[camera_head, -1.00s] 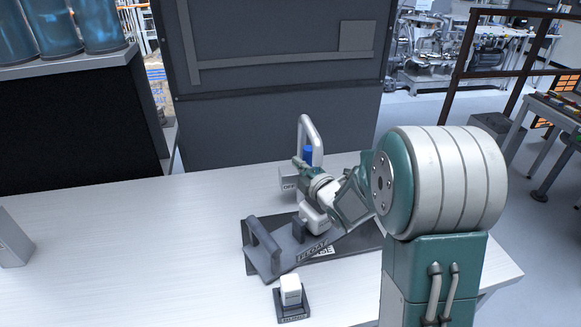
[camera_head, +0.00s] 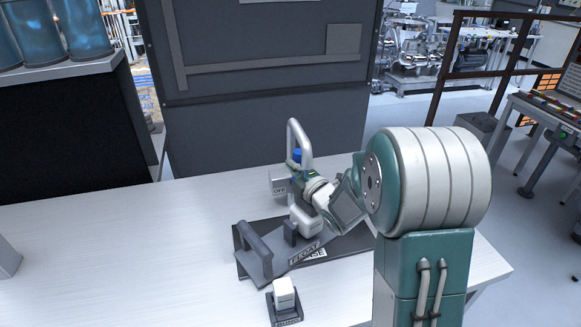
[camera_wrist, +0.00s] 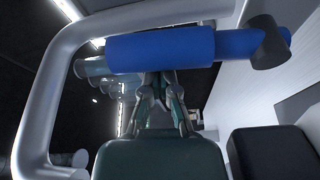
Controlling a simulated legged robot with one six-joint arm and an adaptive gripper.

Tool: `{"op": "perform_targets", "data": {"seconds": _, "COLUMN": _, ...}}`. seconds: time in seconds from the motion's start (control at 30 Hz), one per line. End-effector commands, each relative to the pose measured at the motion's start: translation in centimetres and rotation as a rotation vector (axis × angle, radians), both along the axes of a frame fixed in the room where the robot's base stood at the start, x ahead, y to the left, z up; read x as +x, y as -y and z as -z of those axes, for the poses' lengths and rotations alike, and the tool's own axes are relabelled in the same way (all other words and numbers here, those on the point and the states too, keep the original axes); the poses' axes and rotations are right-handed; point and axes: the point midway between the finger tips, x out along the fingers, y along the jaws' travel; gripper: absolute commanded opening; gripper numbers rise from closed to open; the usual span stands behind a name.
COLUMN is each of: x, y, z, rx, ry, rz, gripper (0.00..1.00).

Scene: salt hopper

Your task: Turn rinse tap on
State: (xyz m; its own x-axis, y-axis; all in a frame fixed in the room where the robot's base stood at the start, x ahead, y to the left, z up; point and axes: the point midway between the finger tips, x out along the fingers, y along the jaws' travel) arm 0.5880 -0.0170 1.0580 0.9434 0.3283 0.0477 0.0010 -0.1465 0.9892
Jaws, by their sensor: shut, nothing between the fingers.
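The rinse tap (camera_head: 301,135) stands at the back of the table, with a pale looped spout and a blue handle (camera_head: 297,156). A small plate marked OFF (camera_head: 279,188) is beside it. My gripper (camera_head: 297,178) is at the tap, just below the blue handle, and partly hides the tap's body. In the wrist view the blue handle (camera_wrist: 160,48) lies across the picture beyond the fingertips, with a dark end at right. The shut, empty fingers of my gripper (camera_wrist: 160,78) reach up to its lower edge; I cannot tell whether they touch.
A dark tray (camera_head: 352,243) with a grey handled tool (camera_head: 262,258) lies in front of the tap. A small white block on a dark stand (camera_head: 284,294) is nearer. A dark cabinet (camera_head: 260,120) stands behind.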

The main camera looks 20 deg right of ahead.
Motion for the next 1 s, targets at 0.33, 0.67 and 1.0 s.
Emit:
{"op": "perform_targets", "data": {"seconds": 0.33, "x": 0.0, "y": 1.0, "z": -0.1, "rx": 0.046, "ry": 0.0, "rz": 0.005, "gripper": 0.0}}
{"op": "perform_targets", "data": {"seconds": 0.67, "x": 0.0, "y": 2.8, "z": 0.0, "rx": 0.046, "ry": -0.001, "rz": 0.004, "gripper": 0.0}}
{"op": "perform_targets", "data": {"seconds": 1.0, "x": 0.0, "y": 4.3, "z": 0.5, "rx": 0.181, "ry": -0.002, "rz": 0.003, "gripper": 0.0}}
